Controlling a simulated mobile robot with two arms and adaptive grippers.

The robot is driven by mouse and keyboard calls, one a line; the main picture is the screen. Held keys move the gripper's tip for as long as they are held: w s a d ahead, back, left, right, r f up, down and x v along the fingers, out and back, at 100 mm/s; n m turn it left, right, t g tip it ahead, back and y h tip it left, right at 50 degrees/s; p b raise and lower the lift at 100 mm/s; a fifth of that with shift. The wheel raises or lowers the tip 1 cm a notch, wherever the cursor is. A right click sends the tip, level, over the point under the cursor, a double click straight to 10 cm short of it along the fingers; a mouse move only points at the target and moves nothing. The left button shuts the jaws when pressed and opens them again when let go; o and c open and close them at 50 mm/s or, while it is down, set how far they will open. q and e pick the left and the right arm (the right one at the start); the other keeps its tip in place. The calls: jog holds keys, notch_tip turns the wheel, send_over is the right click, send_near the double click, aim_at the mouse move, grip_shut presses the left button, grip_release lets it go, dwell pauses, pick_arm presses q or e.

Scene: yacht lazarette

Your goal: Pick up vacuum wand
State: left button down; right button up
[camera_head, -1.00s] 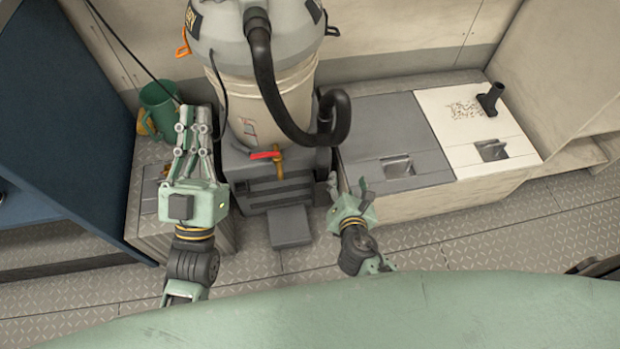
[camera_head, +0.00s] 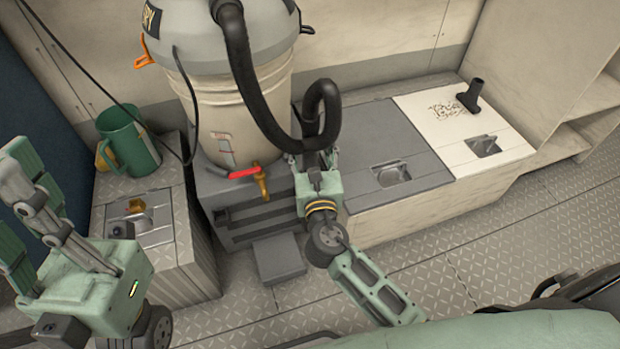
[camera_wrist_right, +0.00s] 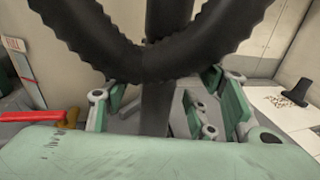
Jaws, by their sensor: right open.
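The black ribbed vacuum hose (camera_head: 258,90) runs down from the vacuum's grey head and loops up and over on the right. A black upright tube (camera_wrist_right: 155,105) below the loop stands between my right gripper's fingers in the right wrist view, probably the wand. My right gripper (camera_head: 312,160) is open around it, and I cannot tell whether the fingers touch it. A separate black nozzle with a flat foot (camera_head: 470,96) stands on the white lid at the right. My left gripper (camera_head: 18,205) is open and empty at the left edge.
The vacuum's cream drum (camera_head: 240,110) stands on a dark stepped base (camera_head: 255,215) with a red-handled valve (camera_head: 250,173). A green mug (camera_head: 128,142) sits on a ribbed box (camera_head: 180,235) at left. The grey lid (camera_head: 365,140) beside the white one is clear.

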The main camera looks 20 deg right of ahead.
jog(key=shift+w+d, duration=0.2)
jog(key=shift+w, duration=0.75)
jog(key=shift+c, duration=0.3)
jog(key=c, duration=1.1)
jog(key=shift+c, duration=0.6)
jog(key=shift+r, duration=0.1)
